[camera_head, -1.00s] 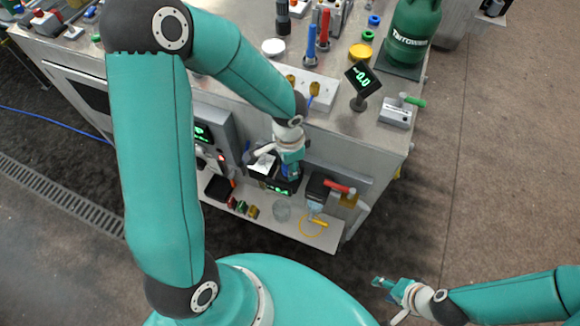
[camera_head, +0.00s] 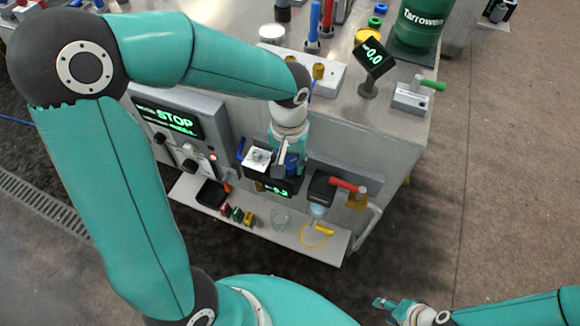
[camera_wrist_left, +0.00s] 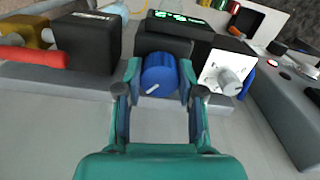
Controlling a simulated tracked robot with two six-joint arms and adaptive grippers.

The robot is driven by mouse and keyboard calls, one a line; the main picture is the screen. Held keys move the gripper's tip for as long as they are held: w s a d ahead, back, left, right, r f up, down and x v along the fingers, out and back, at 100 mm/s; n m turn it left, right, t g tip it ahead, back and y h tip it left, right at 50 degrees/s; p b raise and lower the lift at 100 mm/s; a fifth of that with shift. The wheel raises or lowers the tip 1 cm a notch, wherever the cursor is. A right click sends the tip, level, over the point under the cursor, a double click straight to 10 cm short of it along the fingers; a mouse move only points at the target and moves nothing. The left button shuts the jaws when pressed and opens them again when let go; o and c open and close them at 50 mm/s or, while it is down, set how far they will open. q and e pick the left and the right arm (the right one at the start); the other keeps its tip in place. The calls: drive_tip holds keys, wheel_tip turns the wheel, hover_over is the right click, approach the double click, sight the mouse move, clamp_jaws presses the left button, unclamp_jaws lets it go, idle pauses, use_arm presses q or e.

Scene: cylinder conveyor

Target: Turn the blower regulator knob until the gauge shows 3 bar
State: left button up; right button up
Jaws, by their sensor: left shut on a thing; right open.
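A blue knob (camera_wrist_left: 159,74) with a white pointer line sits at the front of a dark unit in the left wrist view. My left gripper (camera_wrist_left: 160,84) is shut on it, one finger at each side. In the head view the knob (camera_head: 292,163) is partly hidden by my left gripper (camera_head: 287,152). A dark gauge box (camera_head: 276,187) with small green digits lies by the knob; its green digits also show in the left wrist view (camera_wrist_left: 176,17), too skewed to read surely. My right gripper (camera_head: 384,304) is open and empty at the lower right, away from the cabinet.
Beside the knob are a white plate with a round dial (camera_wrist_left: 226,74) and a red-handled valve (camera_head: 347,186). A panel display (camera_head: 170,118) reads STOP. A shelf (camera_head: 300,247) below holds a glass and small fittings. A bench display (camera_head: 374,56) shows about 0.0.

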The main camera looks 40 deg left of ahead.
use_arm(q)
drive_tip(key=n+b, duration=0.2)
drive_tip(key=n, duration=0.1)
drive_tip(key=shift+w+f+n, duration=0.1)
drive_tip(key=shift+n, duration=0.2)
drive_tip(key=n+b, duration=0.1)
drive_tip(key=n, duration=0.1)
drive_tip(key=shift+n, duration=0.4)
drive_tip(key=n+b, duration=0.1)
drive_tip(key=n, duration=0.2)
drive_tip(key=shift+b, duration=0.4)
drive_tip(key=shift+n+b, duration=0.4)
drive_tip(key=shift+n, duration=1.2)
drive_tip(key=o, duration=0.9)
drive_tip(key=shift+d, duration=0.1)
drive_tip(key=shift+r, duration=0.25)
